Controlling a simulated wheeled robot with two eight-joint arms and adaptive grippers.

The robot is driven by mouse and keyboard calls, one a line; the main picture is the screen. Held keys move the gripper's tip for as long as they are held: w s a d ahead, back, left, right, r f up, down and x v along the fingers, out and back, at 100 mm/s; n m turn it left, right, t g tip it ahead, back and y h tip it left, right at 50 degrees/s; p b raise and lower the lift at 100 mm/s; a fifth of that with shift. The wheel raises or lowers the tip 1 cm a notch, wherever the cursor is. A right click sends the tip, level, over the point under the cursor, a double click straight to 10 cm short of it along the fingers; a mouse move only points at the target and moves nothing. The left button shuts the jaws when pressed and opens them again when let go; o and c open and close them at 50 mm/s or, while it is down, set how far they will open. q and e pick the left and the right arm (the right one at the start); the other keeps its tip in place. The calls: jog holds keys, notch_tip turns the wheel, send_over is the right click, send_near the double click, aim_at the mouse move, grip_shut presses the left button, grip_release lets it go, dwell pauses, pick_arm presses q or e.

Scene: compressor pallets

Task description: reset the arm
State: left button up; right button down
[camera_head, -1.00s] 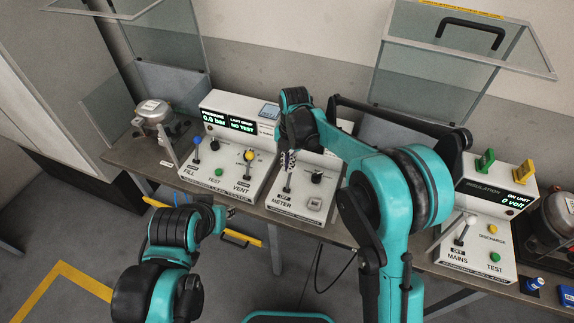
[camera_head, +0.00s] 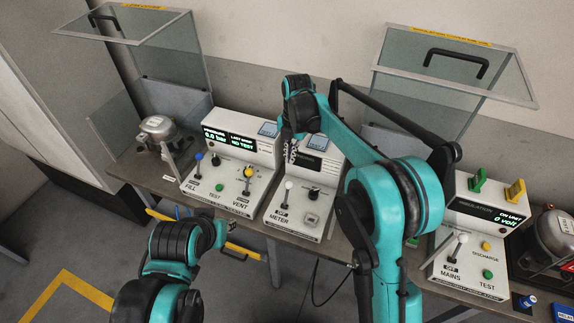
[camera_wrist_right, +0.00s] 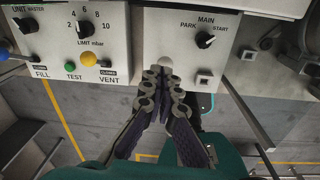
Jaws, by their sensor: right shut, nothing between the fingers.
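My right gripper (camera_head: 291,158) hangs over the meter panel (camera_head: 300,228) in the head view, fingers pointing down and shut with nothing between them. The white-knobbed meter lever (camera_head: 288,186) stands just below the fingertips. In the right wrist view the closed fingers (camera_wrist_right: 164,78) end close to a pale round knob (camera_wrist_right: 166,62); I cannot tell if they touch it. My right arm (camera_head: 385,205) reaches across the bench from the right. My left arm (camera_head: 180,240) is folded low at the left, its gripper mostly hidden.
The leak tester (camera_head: 225,180) with blue, green and yellow controls stands left of the meter panel. The insulation tester (camera_head: 470,240) stands at the right. Raised glass covers (camera_head: 455,75) stand behind. A compressor (camera_head: 157,130) sits at the left and another (camera_head: 553,235) at the right.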

jog(key=shift+w, duration=0.25)
jog(key=shift+s+r, duration=0.1)
